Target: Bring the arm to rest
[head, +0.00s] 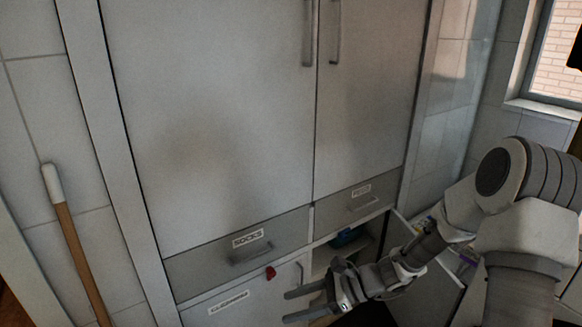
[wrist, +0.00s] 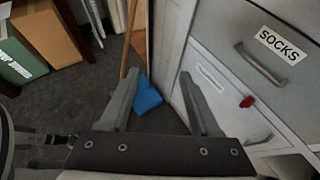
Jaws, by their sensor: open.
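My gripper (head: 287,306) is at the lower middle of the head view, in front of the lower cabinet door (head: 225,305), with its fingers pointing left. In the wrist view its two fingers (wrist: 160,76) stand wide apart with nothing between them. My arm reaches in from the right of the head view and is bent at the elbow. The gripper touches nothing that I can see.
A white cabinet (head: 215,110) fills the head view, with a SOCKS drawer (head: 240,250) and an open compartment by my forearm holding a blue item (head: 347,237). A wooden-handled broom (head: 72,235) leans left. The wrist view shows its blue head (wrist: 147,97) and boxes (wrist: 45,35).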

